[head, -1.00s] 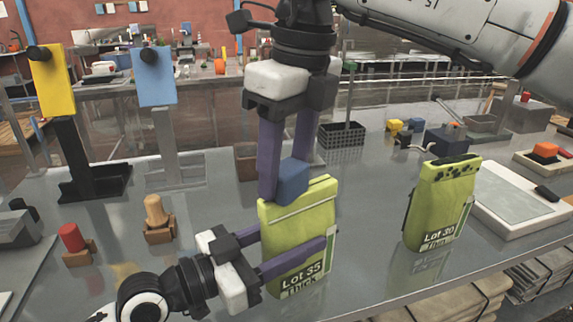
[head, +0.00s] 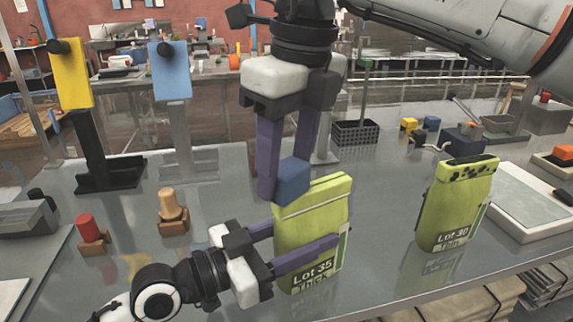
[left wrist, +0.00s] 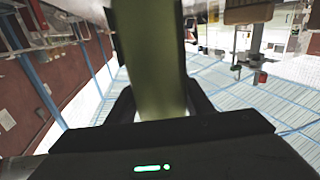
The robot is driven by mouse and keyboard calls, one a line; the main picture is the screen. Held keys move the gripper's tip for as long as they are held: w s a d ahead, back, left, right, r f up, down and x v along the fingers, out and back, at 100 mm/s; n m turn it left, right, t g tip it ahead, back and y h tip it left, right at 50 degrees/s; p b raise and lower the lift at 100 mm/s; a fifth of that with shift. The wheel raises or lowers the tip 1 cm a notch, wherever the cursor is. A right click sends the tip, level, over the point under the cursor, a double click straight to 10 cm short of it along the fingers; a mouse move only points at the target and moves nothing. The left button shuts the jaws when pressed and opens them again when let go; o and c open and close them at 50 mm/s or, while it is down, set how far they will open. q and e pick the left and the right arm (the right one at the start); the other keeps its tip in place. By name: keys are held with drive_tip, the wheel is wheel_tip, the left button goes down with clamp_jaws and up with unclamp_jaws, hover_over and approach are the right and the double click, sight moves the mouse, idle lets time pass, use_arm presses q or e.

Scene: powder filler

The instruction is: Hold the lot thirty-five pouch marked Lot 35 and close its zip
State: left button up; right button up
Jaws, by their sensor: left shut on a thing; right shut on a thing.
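The yellow-green Lot 35 pouch (head: 310,220), marked "Lot 35 Thick", stands upright on the grey table in the head view. A pale zip line crosses it near the top. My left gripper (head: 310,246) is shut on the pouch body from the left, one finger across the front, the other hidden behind. The left wrist view shows the pouch edge-on (left wrist: 149,60) between the fingers. My right gripper (head: 284,184) comes from above and is shut on a blue block (head: 293,180) at the zip's left end. Whether the zip is sealed cannot be told.
A Lot 30 pouch (head: 455,205) marked "Thin" stands to the right, before a white tray (head: 525,215). Yellow (head: 68,75) and blue (head: 171,72) panels on stands, and red (head: 88,227) and tan (head: 171,203) knobs on blocks, are at left. A dark basket (head: 354,133) is behind.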

sight(277, 246)
drive_tip(key=shift+r, duration=3)
use_arm(q)
drive_tip(key=o, duration=0.9)
drive_tip(key=shift+a, duration=0.1)
drive_tip(key=v, duration=0.7)
drive_tip(key=shift+s+a, duration=0.2)
drive_tip(key=shift+s, duration=0.15)
drive_tip(key=shift+s+a, duration=0.3)
drive_tip(key=shift+a, duration=0.35)
drive_tip(key=v, duration=0.2)
drive_tip(key=shift+s+a, duration=0.2)
drive_tip(key=shift+a, duration=0.05)
drive_tip(key=shift+s, duration=0.1)
use_arm(e)
drive_tip(key=shift+s, duration=0.1)
